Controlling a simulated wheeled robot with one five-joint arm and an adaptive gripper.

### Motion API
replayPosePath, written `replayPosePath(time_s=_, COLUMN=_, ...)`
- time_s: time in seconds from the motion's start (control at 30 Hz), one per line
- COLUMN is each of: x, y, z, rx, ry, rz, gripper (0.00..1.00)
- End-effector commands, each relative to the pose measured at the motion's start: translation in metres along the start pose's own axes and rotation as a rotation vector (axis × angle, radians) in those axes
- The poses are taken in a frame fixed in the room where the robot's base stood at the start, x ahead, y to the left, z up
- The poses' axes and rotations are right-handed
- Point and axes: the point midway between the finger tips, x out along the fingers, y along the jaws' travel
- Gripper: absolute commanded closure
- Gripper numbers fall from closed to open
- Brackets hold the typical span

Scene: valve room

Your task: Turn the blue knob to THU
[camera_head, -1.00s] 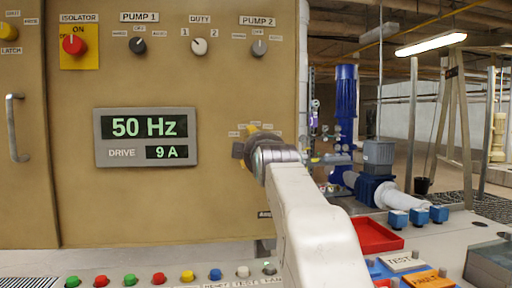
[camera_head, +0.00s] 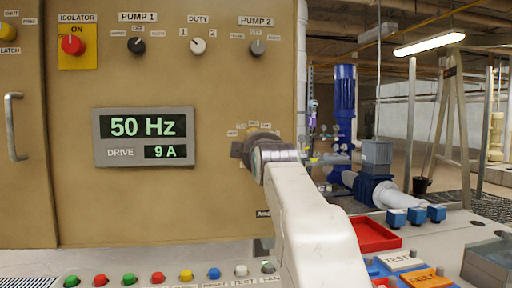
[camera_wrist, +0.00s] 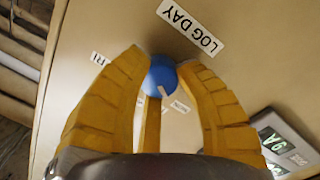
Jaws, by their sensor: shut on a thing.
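The blue knob (camera_wrist: 160,75) shows in the wrist view between the yellow fingers of my gripper (camera_wrist: 158,68), which is shut on it. A pale pointer mark on the knob points down and slightly right in that view, towards a small white label (camera_wrist: 180,106) too small to read. A label ending in "RI" (camera_wrist: 98,59) lies left of the knob, and a "LOG DAY" plate (camera_wrist: 190,26) lies above it. In the head view my gripper (camera_head: 246,147) is at the panel's lower right and hides the knob. Several small day labels (camera_head: 253,124) show above it, unreadable.
The tan panel (camera_head: 220,85) carries a drive display (camera_head: 145,137) left of my gripper and a row of selector knobs above. A desk with coloured buttons (camera_head: 185,276) runs below. A red tray (camera_head: 374,235) and blue blocks (camera_head: 417,215) lie to the right.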

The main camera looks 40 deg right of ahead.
Motion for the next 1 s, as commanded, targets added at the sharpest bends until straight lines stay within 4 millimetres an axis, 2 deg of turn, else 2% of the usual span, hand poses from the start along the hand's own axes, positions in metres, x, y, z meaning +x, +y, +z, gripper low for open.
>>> replayPosePath(time_s=0.3, x=0.0003, y=0.0007, z=-0.0012, rx=0.126, ry=0.0, rz=-0.002, gripper=1.0)
replayPosePath(time_s=0.57, x=0.0003, y=0.0005, z=-0.0012, rx=0.132, ry=0.0, rz=-0.002, gripper=1.0)
replayPosePath(time_s=0.6, x=0.0003, y=0.0005, z=-0.0012, rx=0.132, ry=0.0, rz=-0.002, gripper=0.66)
replayPosePath(time_s=0.87, x=0.0002, y=0.0002, z=-0.0007, rx=0.131, ry=-0.001, rz=-0.003, gripper=0.42)
replayPosePath(time_s=1.0, x=0.0002, y=0.0002, z=-0.0006, rx=0.131, ry=-0.002, rz=-0.003, gripper=0.41)
